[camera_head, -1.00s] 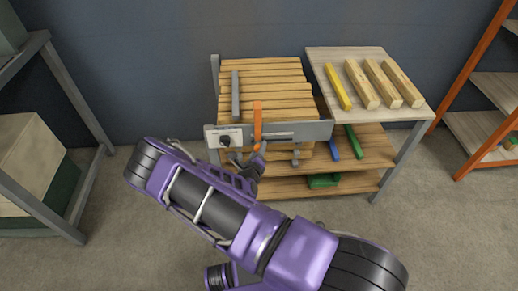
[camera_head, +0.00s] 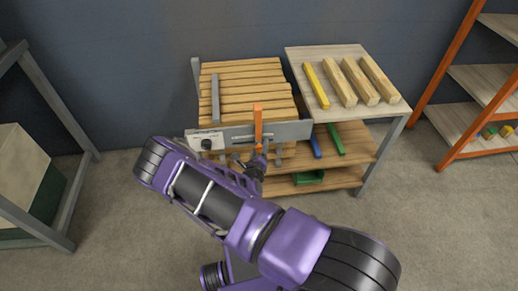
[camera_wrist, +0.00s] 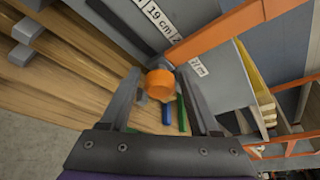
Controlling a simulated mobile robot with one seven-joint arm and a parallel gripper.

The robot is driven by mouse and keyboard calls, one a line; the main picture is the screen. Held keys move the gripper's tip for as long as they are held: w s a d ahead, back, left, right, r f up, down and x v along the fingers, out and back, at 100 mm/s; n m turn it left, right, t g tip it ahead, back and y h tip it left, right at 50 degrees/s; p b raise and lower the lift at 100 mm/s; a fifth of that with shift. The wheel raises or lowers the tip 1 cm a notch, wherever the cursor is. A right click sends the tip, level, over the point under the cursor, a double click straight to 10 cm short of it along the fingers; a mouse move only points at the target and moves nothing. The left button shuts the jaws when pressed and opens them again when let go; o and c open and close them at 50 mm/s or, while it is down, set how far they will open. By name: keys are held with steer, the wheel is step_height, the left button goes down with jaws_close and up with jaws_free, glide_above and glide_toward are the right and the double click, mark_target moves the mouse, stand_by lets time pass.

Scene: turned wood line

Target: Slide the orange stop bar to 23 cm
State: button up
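The orange stop bar (camera_head: 258,122) stands across the grey rail (camera_head: 290,131) at the front of the slatted wooden table. In the wrist view the bar (camera_wrist: 235,28) crosses the scale, with its orange knob (camera_wrist: 160,84) towards me. My gripper (camera_head: 260,161) is partly hidden by my arm in the head view. A "19 cm" label (camera_wrist: 160,20) shows left of the bar, and a label reading like "27 cm" (camera_wrist: 198,67) right of it. The bar hides the marks between.
A side table (camera_head: 335,58) on the right carries a yellow bar (camera_head: 317,86) and several wooden blocks. Blue and green pieces lie on the shelf below. Grey shelving stands left, an orange rack right. A dark knob (camera_head: 206,144) sits at the rail's left end.

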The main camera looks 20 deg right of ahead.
steer(key=shift+o, duration=0.3)
steer(key=shift+s, duration=0.1)
steer(key=p+v, duration=0.2)
steer(key=v, duration=1.5)
steer(key=shift+a, duration=0.15)
steer(key=shift+r, duration=0.15)
